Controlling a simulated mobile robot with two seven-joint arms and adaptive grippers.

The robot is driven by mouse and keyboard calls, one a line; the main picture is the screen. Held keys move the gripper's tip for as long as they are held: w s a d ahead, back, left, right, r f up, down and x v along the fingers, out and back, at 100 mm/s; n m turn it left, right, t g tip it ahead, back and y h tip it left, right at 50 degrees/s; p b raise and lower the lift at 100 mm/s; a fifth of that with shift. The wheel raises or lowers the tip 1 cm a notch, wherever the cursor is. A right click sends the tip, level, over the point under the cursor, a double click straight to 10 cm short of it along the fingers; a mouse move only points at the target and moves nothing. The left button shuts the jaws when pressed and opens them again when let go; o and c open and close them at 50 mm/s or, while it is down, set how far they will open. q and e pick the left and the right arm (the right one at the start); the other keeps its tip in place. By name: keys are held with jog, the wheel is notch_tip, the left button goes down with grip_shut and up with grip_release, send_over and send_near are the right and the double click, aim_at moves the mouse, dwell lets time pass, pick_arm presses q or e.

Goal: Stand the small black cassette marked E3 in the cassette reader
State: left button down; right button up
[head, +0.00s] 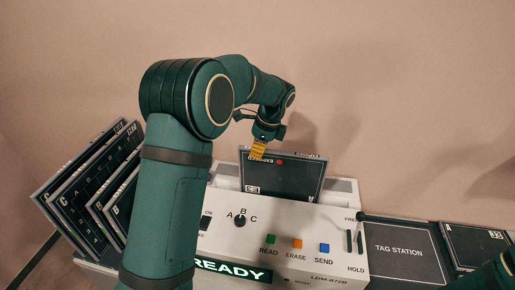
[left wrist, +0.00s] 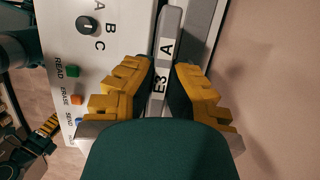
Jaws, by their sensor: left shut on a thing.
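The small black cassette marked E3 (head: 290,177) stands nearly upright at the slot of the white cassette reader (head: 285,222) in the head view. Its lower edge meets the reader's top; how deep it sits I cannot tell. My left gripper (head: 258,150) is shut on its top edge, left of a red dot. In the left wrist view, the cassette's edge with the labels E3 and A (left wrist: 161,75) runs between the yellow fingers (left wrist: 163,92). My right gripper (left wrist: 40,138) shows at the left of that view, apart from the cassette; its jaw opening is unclear.
Several larger dark cassettes (head: 85,190) lean in a rack left of the reader. The reader's front has a knob (head: 239,220), coloured buttons (head: 297,243) and a lit READY display (head: 230,270). A tag station (head: 400,250) and another black cassette (head: 475,245) lie to the right.

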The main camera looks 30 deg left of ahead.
aim_at(257, 168)
pick_arm(q)
jog(key=shift+f+b, duration=1.7)
jog(key=shift+f, duration=1.9)
jog(key=c, duration=1.1)
grip_release()
jog(key=shift+o, duration=0.2)
jog(key=shift+f, duration=0.1)
jog(key=v, duration=1.2)
jog(key=shift+s, duration=0.1)
